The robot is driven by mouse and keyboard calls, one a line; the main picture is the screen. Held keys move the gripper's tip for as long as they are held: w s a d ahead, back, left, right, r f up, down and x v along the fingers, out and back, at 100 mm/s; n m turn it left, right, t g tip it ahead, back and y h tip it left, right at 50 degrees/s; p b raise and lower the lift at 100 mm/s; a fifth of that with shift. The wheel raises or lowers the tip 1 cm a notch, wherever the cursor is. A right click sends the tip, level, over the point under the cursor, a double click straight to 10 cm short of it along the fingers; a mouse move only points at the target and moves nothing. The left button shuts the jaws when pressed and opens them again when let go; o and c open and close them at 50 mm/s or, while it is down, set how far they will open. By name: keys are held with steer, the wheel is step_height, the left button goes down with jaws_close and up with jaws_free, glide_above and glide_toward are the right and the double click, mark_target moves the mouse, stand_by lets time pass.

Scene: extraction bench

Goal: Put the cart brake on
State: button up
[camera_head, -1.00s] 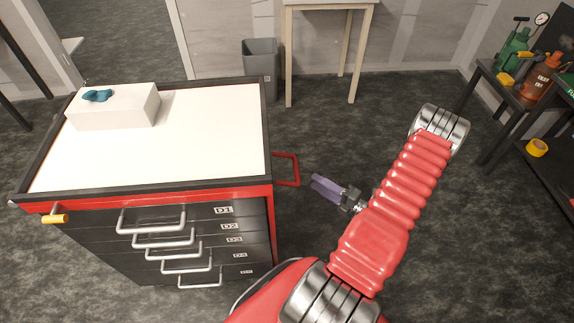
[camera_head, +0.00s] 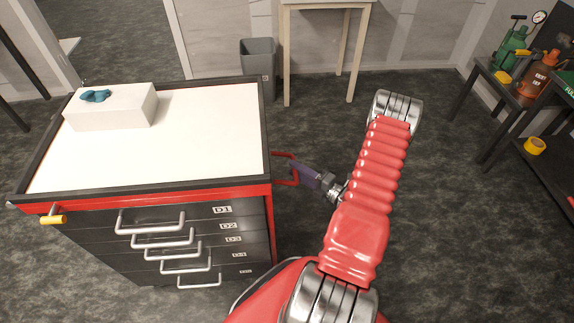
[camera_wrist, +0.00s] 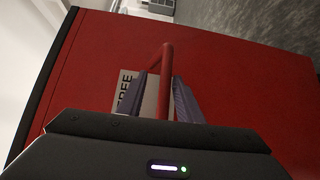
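The cart (camera_head: 273,225) has a red body, black drawers and a white top. A red bar handle (camera_head: 283,156) sticks out from its right side; in the wrist view the bar (camera_wrist: 167,60) stands out from the red side panel. A white label (camera_wrist: 125,92) reading "FREE" is on that panel, partly hidden by a finger. My gripper (camera_head: 297,168) is at the bar, and in the wrist view its purple fingers (camera_wrist: 170,85) lie on either side of it. They look open, with a gap to the left finger. A yellow-ended lever (camera_head: 53,219) sits at the cart's front left.
A white box (camera_head: 112,112) with a blue item (camera_head: 96,96) on it stands on the cart top. A grey bin (camera_head: 258,68) and a pale table (camera_head: 325,4) stand behind.

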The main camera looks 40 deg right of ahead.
steer(key=shift+w+a+f, duration=0.1)
steer(key=shift+w+a, duration=0.1)
steer(key=shift+w, duration=0.95)
steer(key=shift+w+a, duration=0.2)
steer(key=shift+w, duration=0.9)
jaws_close()
